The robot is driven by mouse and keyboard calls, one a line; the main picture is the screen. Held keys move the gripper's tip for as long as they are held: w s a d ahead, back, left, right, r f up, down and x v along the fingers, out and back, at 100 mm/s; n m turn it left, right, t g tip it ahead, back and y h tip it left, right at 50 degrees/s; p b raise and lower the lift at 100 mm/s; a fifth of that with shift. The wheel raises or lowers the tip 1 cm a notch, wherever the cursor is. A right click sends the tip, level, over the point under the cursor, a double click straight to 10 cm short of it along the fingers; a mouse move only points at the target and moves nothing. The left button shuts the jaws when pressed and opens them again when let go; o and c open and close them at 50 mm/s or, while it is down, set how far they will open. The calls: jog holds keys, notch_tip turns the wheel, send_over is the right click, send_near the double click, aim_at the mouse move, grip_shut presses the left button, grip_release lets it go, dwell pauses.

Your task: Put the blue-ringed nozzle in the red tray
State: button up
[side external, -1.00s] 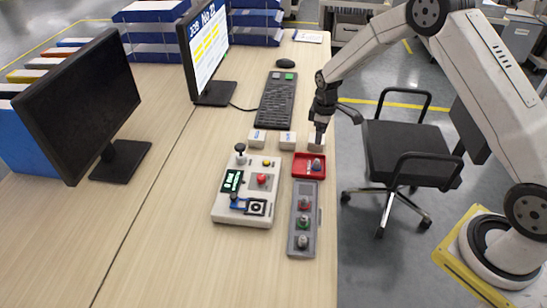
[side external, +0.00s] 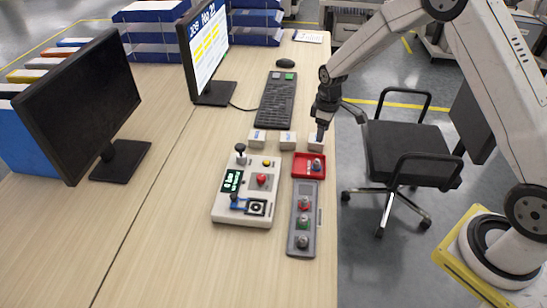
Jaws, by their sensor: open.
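The red tray (side external: 299,171) lies near the table's right edge. A small grey nozzle with a blue part (side external: 316,165) stands in the right half of the tray. My gripper (side external: 320,137) is open and points down just behind the tray, over a small white box (side external: 316,145). It is apart from the nozzle, and its fingertips are small in this view. A grey rack (side external: 292,237) in front of the tray holds a red-ringed nozzle (side external: 304,204), a green-ringed nozzle (side external: 303,223) and another grey nozzle (side external: 302,241) whose ring colour I cannot tell.
A control box (side external: 228,214) with a joystick is left of the rack. A keyboard (side external: 265,114) and two monitors (side external: 85,105) (side external: 207,45) lie beyond. The front table is clear. A chair (side external: 405,150) stands right.

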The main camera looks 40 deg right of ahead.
jog(key=s+a+r+m, duration=0.1)
jog(key=s+a+r, duration=0.1)
jog(key=s, duration=0.5)
jog(key=s+a+r+m+t, duration=0.1)
jog(key=s+a+r+m, duration=0.1)
jog(key=s+r, duration=0.2)
jog(key=s+a+r+m+t, duration=0.1)
jog(key=s+a+r+m, duration=0.1)
jog(key=s, duration=0.7)
jog(key=shift+s+a+r, duration=0.3)
jog(key=shift+a+r, duration=0.2)
jog(key=shift+r, duration=0.35)
